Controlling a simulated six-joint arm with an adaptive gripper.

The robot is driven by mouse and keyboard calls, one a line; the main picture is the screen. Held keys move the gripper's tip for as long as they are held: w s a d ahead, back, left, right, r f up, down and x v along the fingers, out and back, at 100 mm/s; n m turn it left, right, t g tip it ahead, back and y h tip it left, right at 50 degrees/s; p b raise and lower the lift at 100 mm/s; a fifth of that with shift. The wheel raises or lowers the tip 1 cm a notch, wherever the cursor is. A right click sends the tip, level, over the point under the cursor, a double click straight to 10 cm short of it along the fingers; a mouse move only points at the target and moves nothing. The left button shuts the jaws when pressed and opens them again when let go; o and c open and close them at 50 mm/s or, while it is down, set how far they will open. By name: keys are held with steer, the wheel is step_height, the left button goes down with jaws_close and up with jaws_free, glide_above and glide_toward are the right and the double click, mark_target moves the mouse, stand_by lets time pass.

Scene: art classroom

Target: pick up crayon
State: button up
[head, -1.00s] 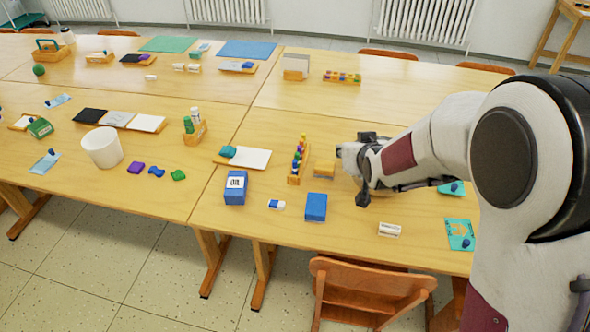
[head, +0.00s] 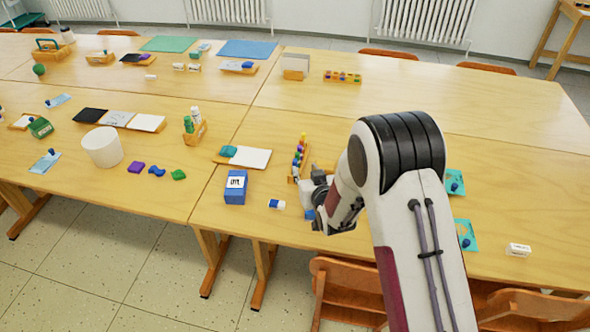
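I cannot make out a single loose crayon for certain. A narrow wooden rack (head: 299,160) holds a row of small coloured pieces that may be crayons; they are too small to tell. My gripper (head: 313,204) is low over the near table, just right of and nearer than the rack. It is over or beside a blue box (head: 309,215), mostly hidden behind it. The gripper's fingers are small and partly covered by the wrist, so their opening and any contact are unclear. My arm hides the table to the right of the gripper.
A blue-and-white eraser (head: 277,204) and a blue carton (head: 235,187) stand left of the gripper. A white pad (head: 256,159) lies behind them. Teal cards (head: 465,229) and a small white box (head: 518,250) lie right of my arm. Chairs (head: 345,284) stand at the front edge.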

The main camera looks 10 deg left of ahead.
steer(key=shift+a+f, duration=0.35)
steer(key=shift+f, duration=0.1)
steer(key=shift+x, duration=1.25)
steer(key=shift+a+f, duration=0.1)
steer(key=shift+a+x, duration=0.2)
steer(key=shift+x, duration=2.25)
steer(key=shift+s+f, duration=0.1)
steer(key=shift+f, duration=0.1)
jaws_close()
